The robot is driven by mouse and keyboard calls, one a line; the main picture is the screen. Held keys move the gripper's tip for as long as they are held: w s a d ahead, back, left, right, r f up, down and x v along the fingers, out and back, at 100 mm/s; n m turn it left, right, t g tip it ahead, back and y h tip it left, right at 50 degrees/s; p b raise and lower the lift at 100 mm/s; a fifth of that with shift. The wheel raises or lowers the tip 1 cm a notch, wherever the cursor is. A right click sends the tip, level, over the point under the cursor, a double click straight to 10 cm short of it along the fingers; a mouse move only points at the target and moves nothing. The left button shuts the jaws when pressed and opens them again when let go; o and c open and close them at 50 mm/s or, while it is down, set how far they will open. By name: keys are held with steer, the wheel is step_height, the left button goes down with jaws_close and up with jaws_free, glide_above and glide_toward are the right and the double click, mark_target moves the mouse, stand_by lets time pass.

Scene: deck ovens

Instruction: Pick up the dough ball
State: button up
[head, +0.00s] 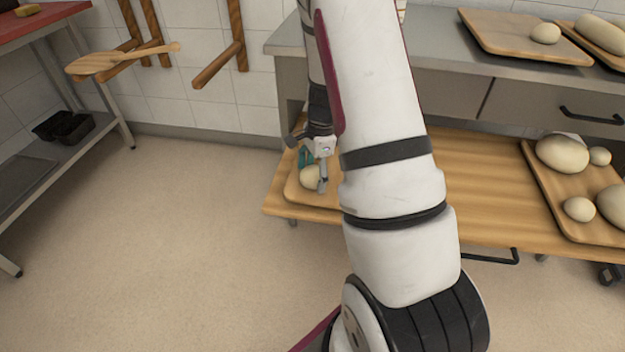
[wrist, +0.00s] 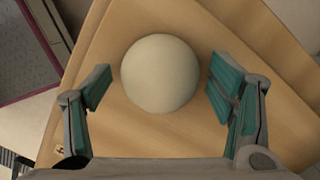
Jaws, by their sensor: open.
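A pale, round dough ball (wrist: 160,73) lies on a wooden board in the wrist view. In the head view the dough ball (head: 311,177) is partly covered by my gripper (head: 313,170). My gripper, with teal finger pads, also shows in the wrist view (wrist: 158,88). It is open, with one finger to each side of the ball and a visible gap at both sides. The board (head: 300,193) under the ball rests on the low wooden table (head: 470,200), and my arm hides part of both.
Another board (head: 557,213) with several dough balls lies to the right on the same table. A steel counter (head: 450,50) stands above and behind, with more dough on boards. A dark rack (head: 60,150) stands at left. The floor (head: 180,240) between is clear.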

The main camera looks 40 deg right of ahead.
steer(key=c, duration=1.1)
steer(key=shift+r, duration=0.2)
